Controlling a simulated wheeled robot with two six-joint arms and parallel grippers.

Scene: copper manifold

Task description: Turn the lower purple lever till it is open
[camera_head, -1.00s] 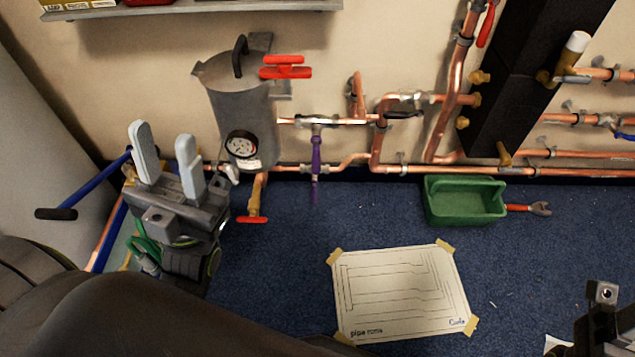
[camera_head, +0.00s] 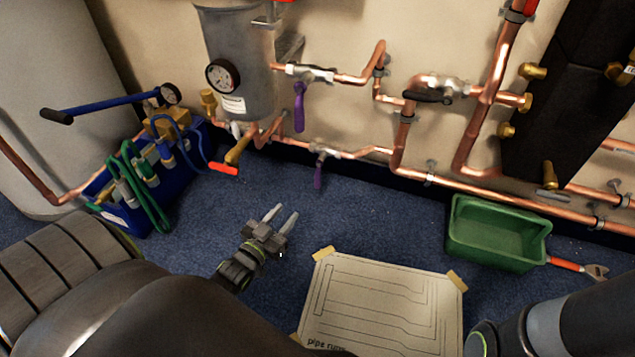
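The lower purple lever (camera_head: 318,174) hangs down from a valve (camera_head: 324,153) on the low copper pipe near the floor. It lies across the pipe's run. A second, upper purple lever (camera_head: 299,106) hangs down from a valve on the pipe above it. My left gripper (camera_head: 282,215) is open and empty, with its two pale fingers apart and pointing up toward the pipes. It is below and to the left of the lower purple lever, and nothing touches the lever. My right arm shows at the bottom right, but its gripper is out of view.
A grey tank (camera_head: 236,70) with a gauge stands behind. A blue crate (camera_head: 125,215) with hoses is at the left. A green bin (camera_head: 495,240) and a wrench (camera_head: 577,267) lie right. A taped drawing (camera_head: 380,305) is on the blue floor.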

